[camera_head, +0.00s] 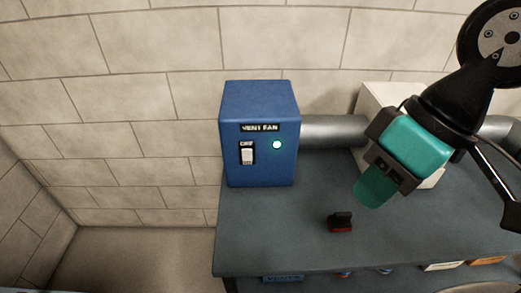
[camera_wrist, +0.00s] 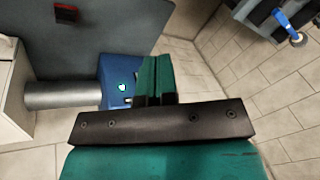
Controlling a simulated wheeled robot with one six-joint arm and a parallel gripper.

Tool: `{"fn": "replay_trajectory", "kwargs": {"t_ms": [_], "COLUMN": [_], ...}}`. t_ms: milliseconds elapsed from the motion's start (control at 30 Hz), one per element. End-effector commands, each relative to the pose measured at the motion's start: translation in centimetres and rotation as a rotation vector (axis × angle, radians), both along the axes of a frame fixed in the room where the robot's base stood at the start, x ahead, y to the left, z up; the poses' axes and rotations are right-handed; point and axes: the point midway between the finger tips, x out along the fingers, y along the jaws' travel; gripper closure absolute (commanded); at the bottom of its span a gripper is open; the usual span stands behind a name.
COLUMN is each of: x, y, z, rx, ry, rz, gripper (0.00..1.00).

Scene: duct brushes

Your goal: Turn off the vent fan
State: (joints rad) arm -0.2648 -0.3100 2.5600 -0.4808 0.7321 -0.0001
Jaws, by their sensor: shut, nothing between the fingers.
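The vent fan box (camera_head: 260,165) is blue and stands at the left end of the bench, against the tiled wall. Its front carries a "VENT FAN" label, a white rocker switch (camera_head: 247,155) under small lettering, and a round lamp (camera_head: 277,145) glowing pale green. My gripper (camera_head: 372,190) is shut and empty, in the air to the right of the box and apart from it. In the wrist view the shut teal fingers (camera_wrist: 156,75) hide part of the blue box (camera_wrist: 112,70); its lit lamp (camera_wrist: 122,87) shows beside them.
A grey duct pipe (camera_head: 333,131) runs from the box to a pale box (camera_head: 375,100) behind my gripper. A small dark red and black object (camera_head: 340,222) lies on the grey bench (camera_head: 265,240). The bench top before the fan box is clear. Several items sit below the bench edge.

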Motion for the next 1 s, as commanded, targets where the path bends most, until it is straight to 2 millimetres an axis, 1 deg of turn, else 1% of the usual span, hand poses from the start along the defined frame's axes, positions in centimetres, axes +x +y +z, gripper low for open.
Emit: {"fn": "replay_trajectory", "kwargs": {"t_ms": [133, 200, 267, 367, 467, 500, 567, 600, 667, 700, 800, 900, 1000], "x": [0.0, 0.3, 1.2, 3.8, 7.5, 9.1, 11.2, 12.4, 13.9, 14.7, 15.9, 16.3, 16.5], "y": [0.0, 0.1, 0.4, 1.2, 2.9, 3.7, 5.1, 6.1, 7.7, 8.8, 11.4, 13.5, 14.7], "z": [0.0, -0.2, -0.6, -2.4, -5.3, -6.7, -8.6, -9.7, -11.2, -12.0, -13.4, -14.1, -14.3], "rx": [0.0, -0.005, -0.02, -0.077, -0.183, -0.236, -0.322, -0.379, -0.463, -0.513, -0.619, -0.69, -0.727], "ry": [0.0, -0.005, -0.015, -0.063, -0.164, -0.221, -0.318, -0.387, -0.494, -0.566, -0.728, -0.846, -0.916], "rz": [0.0, 0.003, 0.009, 0.033, 0.094, 0.132, 0.201, 0.254, 0.341, 0.402, 0.541, 0.647, 0.705], "gripper": [1.0, 1.0, 1.0, 1.0, 1.0, 1.0, 1.0, 1.0, 1.0, 1.0, 1.0, 1.0, 1.0]}}
